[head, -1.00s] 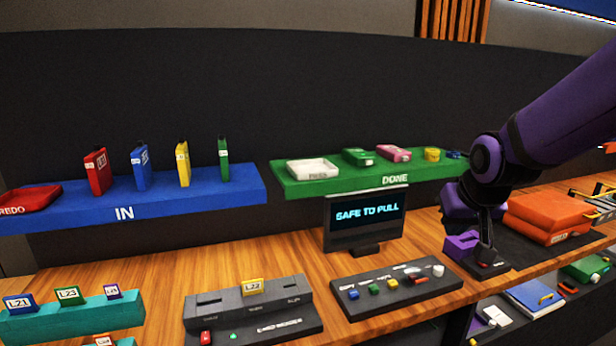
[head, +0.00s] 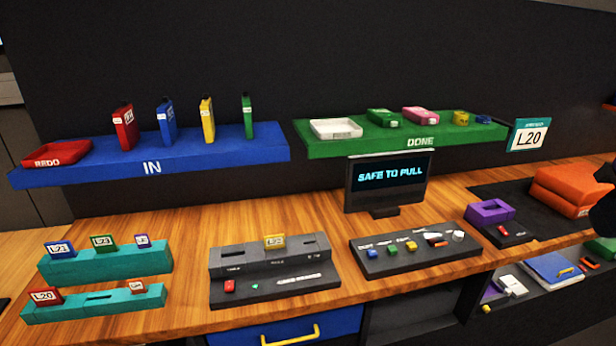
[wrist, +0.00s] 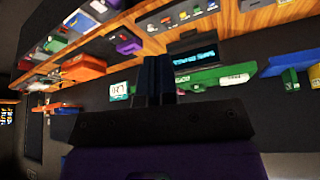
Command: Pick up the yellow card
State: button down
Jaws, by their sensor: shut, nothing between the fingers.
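The yellow card (head: 274,242), labelled L22 in the earlier head view, stands upright in a slot of the dark grey card reader (head: 230,262) on the wooden counter. Its lower part is hidden in the slot. My gripper (wrist: 158,75) shows in the wrist view with its dark fingers together and nothing between them. It is well away from the yellow card, which I cannot make out in the wrist view. In the head view only a dark part of my arm shows at the right edge.
A screen (head: 388,186) reads SAFE TO PULL. Right of the reader is a button panel (head: 420,262). Teal racks (head: 105,260) with other cards stand to the left. A blue shelf (head: 210,150) and a green shelf (head: 330,148) hang above. A purple block (head: 490,211) sits right.

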aim_at(275, 241)
jog(key=i+l+u, duration=0.1)
jog(key=u, duration=0.3)
jog(key=i+l+u, duration=0.2)
jog(key=u, duration=0.2)
jog(key=i+l+u, duration=0.2)
jog(key=u, duration=0.2)
